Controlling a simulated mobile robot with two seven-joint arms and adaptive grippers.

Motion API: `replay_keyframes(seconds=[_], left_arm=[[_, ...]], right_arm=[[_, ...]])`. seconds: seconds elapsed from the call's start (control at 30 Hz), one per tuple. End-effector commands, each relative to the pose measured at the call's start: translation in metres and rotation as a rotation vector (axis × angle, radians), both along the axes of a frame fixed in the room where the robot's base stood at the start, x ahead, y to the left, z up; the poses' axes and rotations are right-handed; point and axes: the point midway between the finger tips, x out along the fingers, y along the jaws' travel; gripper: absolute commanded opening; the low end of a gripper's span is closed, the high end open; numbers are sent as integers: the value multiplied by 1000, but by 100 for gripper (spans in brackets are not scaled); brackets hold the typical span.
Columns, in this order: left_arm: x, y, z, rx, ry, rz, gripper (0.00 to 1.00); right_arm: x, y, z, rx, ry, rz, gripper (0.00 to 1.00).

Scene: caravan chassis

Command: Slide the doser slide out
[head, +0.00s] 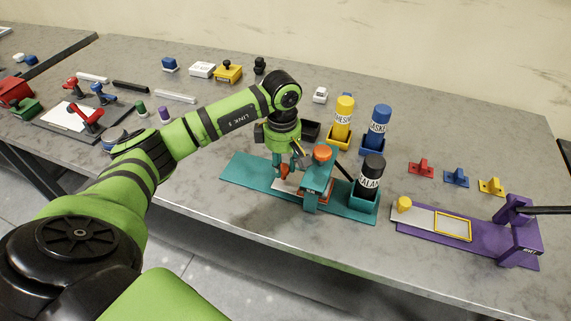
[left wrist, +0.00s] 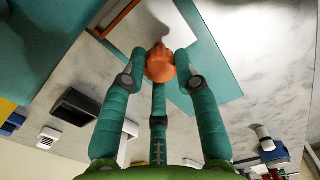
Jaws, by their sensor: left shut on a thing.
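The teal doser (head: 312,196) stands on a long teal base (head: 240,170) at the middle of the table's front. Its light slide plate (head: 291,184) lies on the base, partly hidden by the gripper and the doser's frame. An orange knob (left wrist: 160,63) sits on the slide's end. My left gripper (head: 285,175) comes down from above and its teal fingers (left wrist: 159,76) are closed around the orange knob. The knob is mostly hidden in the head view. My right gripper is not in view.
A black bottle (head: 369,177) stands on the right of the teal base. Yellow (head: 342,120) and blue (head: 379,125) bottles stand behind. A purple station (head: 470,236) with a yellow-knobbed slide is to the right. Small stamps and blocks lie along the back and left.

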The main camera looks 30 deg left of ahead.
Motion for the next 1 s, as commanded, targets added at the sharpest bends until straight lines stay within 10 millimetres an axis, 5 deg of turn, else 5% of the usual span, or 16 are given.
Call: replay_keyframes(seconds=[0.2, 0.4, 0.83, 0.87, 0.9, 1.0], left_arm=[[-15, 64, -6, 15, 5, 14, 0], [-25, 104, -4, 10, 4, 10, 0], [-28, 114, 0, 9, 6, 5, 0], [-28, 114, 0, 9, 6, 5, 42], [-28, 114, 0, 9, 6, 5, 54], [-28, 114, 0, 9, 5, 5, 54]], right_arm=[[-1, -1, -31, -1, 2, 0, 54], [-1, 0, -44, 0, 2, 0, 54], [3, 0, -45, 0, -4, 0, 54], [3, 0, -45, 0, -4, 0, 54], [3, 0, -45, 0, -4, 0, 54], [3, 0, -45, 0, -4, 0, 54]])
